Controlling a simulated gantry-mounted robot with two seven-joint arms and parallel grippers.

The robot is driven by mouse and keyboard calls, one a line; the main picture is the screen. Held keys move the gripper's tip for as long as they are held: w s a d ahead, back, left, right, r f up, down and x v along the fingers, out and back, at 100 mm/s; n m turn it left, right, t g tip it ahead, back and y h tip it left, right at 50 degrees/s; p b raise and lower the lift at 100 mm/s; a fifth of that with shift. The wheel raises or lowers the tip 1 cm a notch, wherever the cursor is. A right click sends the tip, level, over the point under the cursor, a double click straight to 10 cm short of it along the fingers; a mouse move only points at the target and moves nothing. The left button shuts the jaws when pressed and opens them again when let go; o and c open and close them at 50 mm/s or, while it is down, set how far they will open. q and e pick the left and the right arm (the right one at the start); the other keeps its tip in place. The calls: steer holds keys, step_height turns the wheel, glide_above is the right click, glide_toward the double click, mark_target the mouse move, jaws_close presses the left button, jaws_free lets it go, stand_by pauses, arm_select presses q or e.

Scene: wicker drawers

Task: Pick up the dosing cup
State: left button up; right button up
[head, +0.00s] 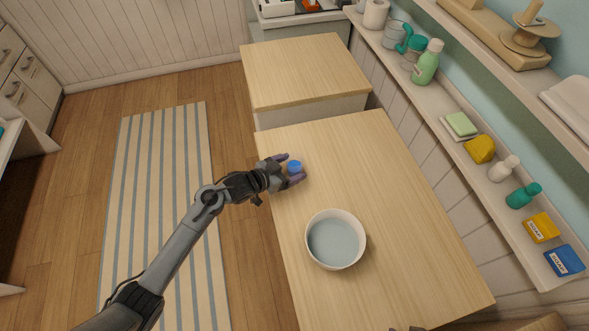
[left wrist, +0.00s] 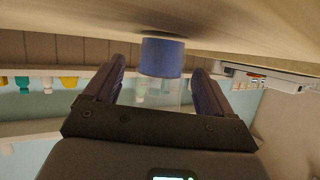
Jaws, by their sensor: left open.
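In the left wrist view the blue cup (left wrist: 162,58) shows between the two fingers, at about fingertip level. My left gripper (head: 294,168) is open, with one finger on each side of the cup. In the left wrist view a gap shows between the cup and each finger of the gripper (left wrist: 161,80). The cup's far side is hidden. My right gripper cannot be made out.
A white bowl with pale water (head: 336,239) stands on the counter (head: 390,200) near the cup. A shelf (head: 455,135) on the right holds a green bottle (head: 427,64), a yellow sponge (head: 480,149) and soap boxes. The counter between cup and shelf is clear.

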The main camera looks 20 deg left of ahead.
arm_select(q)
steer(key=shift+x, duration=0.95)
arm_select(e)
steer(key=shift+f, duration=0.3)
arm_select(q)
steer(key=c, duration=1.1)
steer(key=shift+r, duration=0.2)
arm_select(e)
steer(key=shift+r, duration=0.1)
